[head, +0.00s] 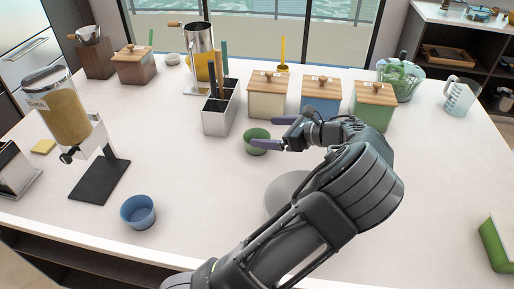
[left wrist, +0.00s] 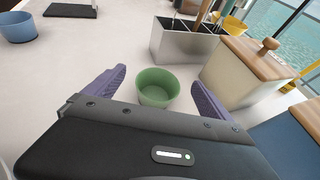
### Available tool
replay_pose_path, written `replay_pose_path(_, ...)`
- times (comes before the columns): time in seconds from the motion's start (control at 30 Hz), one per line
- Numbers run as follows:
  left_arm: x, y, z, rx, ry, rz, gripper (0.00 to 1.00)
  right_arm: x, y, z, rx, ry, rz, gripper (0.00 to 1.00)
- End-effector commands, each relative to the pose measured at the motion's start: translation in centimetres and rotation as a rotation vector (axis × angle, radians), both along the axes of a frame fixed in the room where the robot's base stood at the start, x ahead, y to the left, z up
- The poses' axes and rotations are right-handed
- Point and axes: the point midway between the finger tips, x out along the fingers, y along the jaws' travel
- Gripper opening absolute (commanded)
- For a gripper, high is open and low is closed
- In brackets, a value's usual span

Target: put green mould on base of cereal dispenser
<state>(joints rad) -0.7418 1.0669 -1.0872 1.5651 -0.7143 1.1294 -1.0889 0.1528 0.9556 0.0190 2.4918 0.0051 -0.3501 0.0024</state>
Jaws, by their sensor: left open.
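The green mould (head: 256,141) is a small round cup on the white counter, in front of the steel utensil holder. My left gripper (head: 284,133) is open, with its fingers beside the mould. In the left wrist view the mould (left wrist: 157,88) lies between and just ahead of the two spread purple fingertips (left wrist: 160,82), apart from both. The cereal dispenser (head: 60,110) stands at the left, with a clear container of cereal. Its flat black base (head: 98,182) is bare; part of it also shows at the top left of the left wrist view (left wrist: 72,10). My right gripper is not seen.
A blue mould (head: 138,212) sits right of the dispenser base, near the front edge. The steel utensil holder (head: 221,108) and wooden-lidded canisters (head: 267,97) stand behind the green mould. The counter between the mould and the dispenser is clear.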

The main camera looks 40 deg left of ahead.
Motion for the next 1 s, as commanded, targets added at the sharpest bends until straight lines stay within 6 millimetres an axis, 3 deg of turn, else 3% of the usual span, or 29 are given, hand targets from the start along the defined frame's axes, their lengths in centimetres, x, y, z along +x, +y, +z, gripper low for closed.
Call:
replay_pose_path(0.03, 0.0, 0.0, -1.4, 0.0, 0.0, 0.0, 0.95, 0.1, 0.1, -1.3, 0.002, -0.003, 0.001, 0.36)
replay_pose_path(0.3, 0.0, 0.0, -3.9, 0.0, 0.0, 0.0, 0.95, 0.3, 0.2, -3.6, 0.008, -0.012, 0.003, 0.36)
replay_pose_path(0.7, 0.0, 0.1, -3.8, 0.0, 0.0, 0.001, 0.95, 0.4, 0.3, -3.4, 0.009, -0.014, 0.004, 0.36)
replay_pose_path(1.0, -0.3, 2.4, -4.7, 0.0, 0.0, 0.001, 0.95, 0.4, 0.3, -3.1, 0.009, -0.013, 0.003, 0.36)
